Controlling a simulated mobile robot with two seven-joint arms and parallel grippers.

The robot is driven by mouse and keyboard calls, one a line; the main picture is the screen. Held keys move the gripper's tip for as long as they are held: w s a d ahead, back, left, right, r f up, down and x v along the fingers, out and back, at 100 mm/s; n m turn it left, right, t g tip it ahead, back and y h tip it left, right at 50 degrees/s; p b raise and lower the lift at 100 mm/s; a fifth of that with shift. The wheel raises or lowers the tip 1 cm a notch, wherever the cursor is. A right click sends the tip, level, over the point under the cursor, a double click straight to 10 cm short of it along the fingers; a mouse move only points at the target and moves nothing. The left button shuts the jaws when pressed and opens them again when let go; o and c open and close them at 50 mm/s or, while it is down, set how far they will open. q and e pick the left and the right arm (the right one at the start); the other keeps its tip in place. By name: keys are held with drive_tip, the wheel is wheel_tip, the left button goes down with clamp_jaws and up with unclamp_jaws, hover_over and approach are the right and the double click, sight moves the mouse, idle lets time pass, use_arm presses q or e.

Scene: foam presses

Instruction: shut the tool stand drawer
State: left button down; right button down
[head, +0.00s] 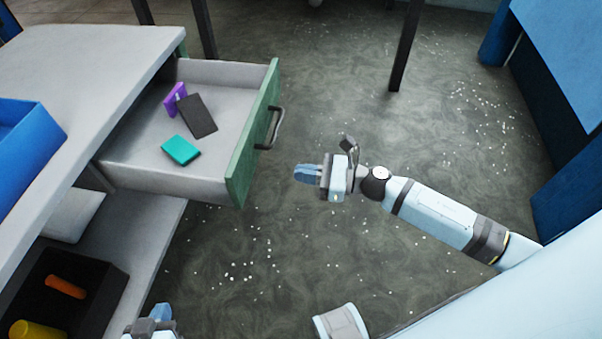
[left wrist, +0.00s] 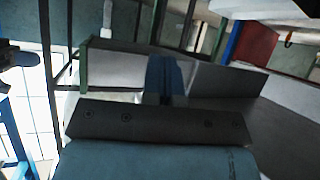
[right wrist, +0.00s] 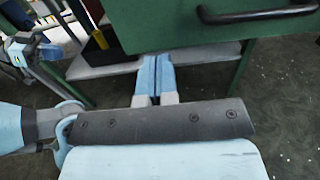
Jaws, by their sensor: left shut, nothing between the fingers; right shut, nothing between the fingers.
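The tool stand drawer (head: 160,172) is pulled well out of the stand in the head view. Its green front (head: 252,140) has a dark bar handle (head: 275,128). Inside lie a purple item (head: 174,98), a dark flat item (head: 198,116) and a teal block (head: 181,150). My right gripper (head: 307,174) is shut and empty, to the right of the front and apart from it. In the right wrist view the green front (right wrist: 160,28) and handle (right wrist: 256,14) are close ahead. My left gripper (head: 160,314) is shut and empty at the bottom of the head view, below the drawer.
The stand's grey top (head: 90,62) carries a blue bin (head: 25,135). A lower shelf (head: 150,240) holds a black bin (head: 100,295) with an orange and a yellow item. Dark posts (head: 403,45) stand behind. The speckled floor right of the drawer is clear.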

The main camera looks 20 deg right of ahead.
sight(247, 165)
drive_tip(key=p+x, duration=0.1)
drive_tip(key=x, duration=0.9)
drive_tip(key=shift+w+a, duration=0.25)
drive_tip(key=shift+a, duration=0.05)
use_arm(q)
drive_tip(key=shift+s+a+f, duration=0.1)
drive_tip(key=shift+a+f, duration=0.05)
drive_tip(key=shift+a, duration=0.05)
